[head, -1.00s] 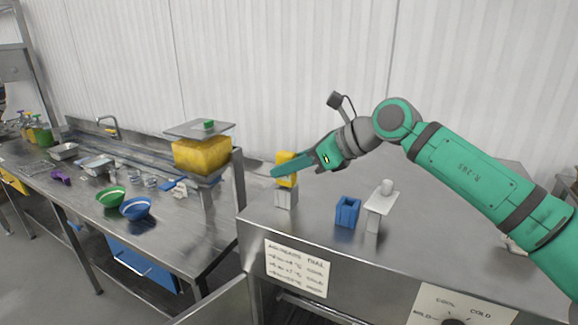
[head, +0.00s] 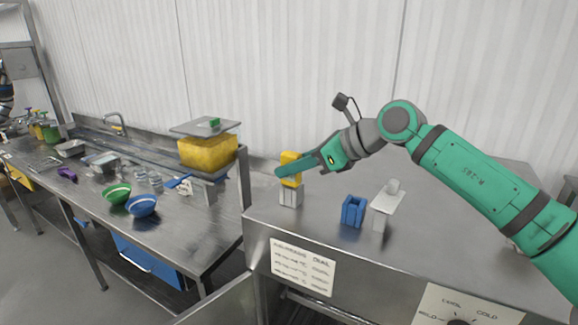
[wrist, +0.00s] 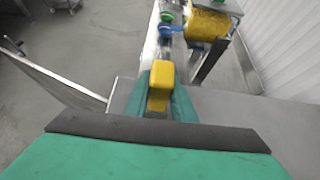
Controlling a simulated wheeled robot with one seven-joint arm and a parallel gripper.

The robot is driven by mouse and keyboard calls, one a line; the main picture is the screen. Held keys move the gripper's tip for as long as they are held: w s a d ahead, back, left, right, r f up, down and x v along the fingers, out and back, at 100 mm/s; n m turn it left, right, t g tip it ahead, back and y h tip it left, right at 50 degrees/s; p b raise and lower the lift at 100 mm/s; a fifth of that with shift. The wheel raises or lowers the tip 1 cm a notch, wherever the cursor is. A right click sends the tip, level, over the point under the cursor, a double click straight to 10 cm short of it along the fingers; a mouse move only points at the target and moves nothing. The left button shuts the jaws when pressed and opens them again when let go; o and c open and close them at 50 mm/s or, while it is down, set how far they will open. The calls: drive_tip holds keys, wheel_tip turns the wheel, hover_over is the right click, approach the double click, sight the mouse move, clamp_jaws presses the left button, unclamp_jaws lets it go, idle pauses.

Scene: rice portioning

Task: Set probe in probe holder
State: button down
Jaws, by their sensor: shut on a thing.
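The yellow probe (head: 290,178) is upright in my gripper (head: 289,171), over a pale grey block (head: 291,196) that looks like the probe holder. The probe's yellow body meets the top of the block in the head view. I cannot tell whether its lower end is inside the block. My gripper is shut on the probe, with the green fingers on either side of it. In the wrist view the probe (wrist: 160,76) shows between the fingers, and the block is hidden.
A blue open holder (head: 352,211) and a white stand (head: 388,203) are to the right on the steel counter. A yellow-filled container (head: 208,152) with a metal plate over it stands left. Green (head: 116,194) and blue (head: 141,206) bowls are on the left bench.

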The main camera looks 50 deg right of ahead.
sight(291, 153)
drive_tip(key=shift+s+d+f, duration=0.2)
drive_tip(key=shift+s, duration=0.1)
drive_tip(key=c, duration=1.5)
unclamp_jaws()
drive_tip(key=shift+c, duration=0.2)
drive_tip(key=o, duration=0.6)
drive_tip(key=shift+w+a+r, duration=0.1)
drive_tip(key=shift+r, duration=0.1)
drive_tip(key=shift+w+r, duration=0.2)
drive_tip(key=shift+r, duration=1.5)
drive_tip(key=shift+s+r, duration=0.25)
drive_tip(key=shift+r, duration=1.95)
